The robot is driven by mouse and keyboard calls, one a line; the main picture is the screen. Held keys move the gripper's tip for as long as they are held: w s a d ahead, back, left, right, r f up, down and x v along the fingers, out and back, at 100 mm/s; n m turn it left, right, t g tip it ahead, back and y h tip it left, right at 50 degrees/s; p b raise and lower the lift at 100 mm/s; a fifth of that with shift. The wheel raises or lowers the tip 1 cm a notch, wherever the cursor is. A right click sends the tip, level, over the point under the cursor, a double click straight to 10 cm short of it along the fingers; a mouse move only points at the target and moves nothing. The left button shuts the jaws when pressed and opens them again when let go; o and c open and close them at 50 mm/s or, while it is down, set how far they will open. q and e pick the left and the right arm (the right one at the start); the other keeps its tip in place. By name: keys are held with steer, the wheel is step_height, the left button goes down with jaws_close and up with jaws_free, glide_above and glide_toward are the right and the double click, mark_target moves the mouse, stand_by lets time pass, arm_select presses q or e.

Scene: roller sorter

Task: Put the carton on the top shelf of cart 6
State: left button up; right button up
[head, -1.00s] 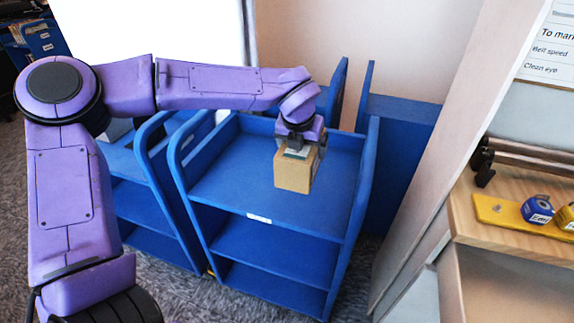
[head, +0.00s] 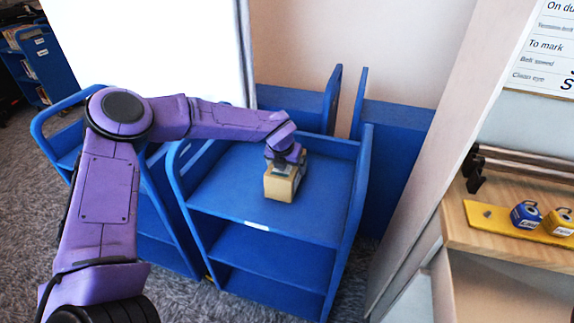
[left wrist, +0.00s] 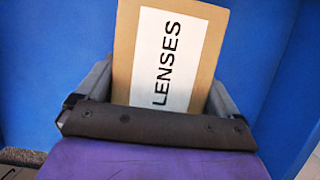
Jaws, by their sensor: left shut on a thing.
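The carton (head: 279,187) is a small tan box at the top shelf (head: 315,208) of a blue cart. Its label reads "LENSES" in the left wrist view (left wrist: 170,60). My left gripper (head: 287,165) is shut on the carton from above, with a finger on each side of it in the left wrist view (left wrist: 155,100). The carton is upright over the middle of the shelf; I cannot tell whether its bottom touches the surface. A small white label (head: 256,224) is on the shelf's front edge, too small to read. My right gripper is not in view.
The cart's raised side panels (head: 356,185) flank the shelf. Another blue cart (head: 150,215) stands close on the left. A wooden bench (head: 470,232) with a yellow strip and blue and yellow items is at right. The rest of the top shelf is clear.

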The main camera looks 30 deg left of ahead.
arm_select(q)
steer(key=o, duration=1)
steer(key=v, duration=1.2)
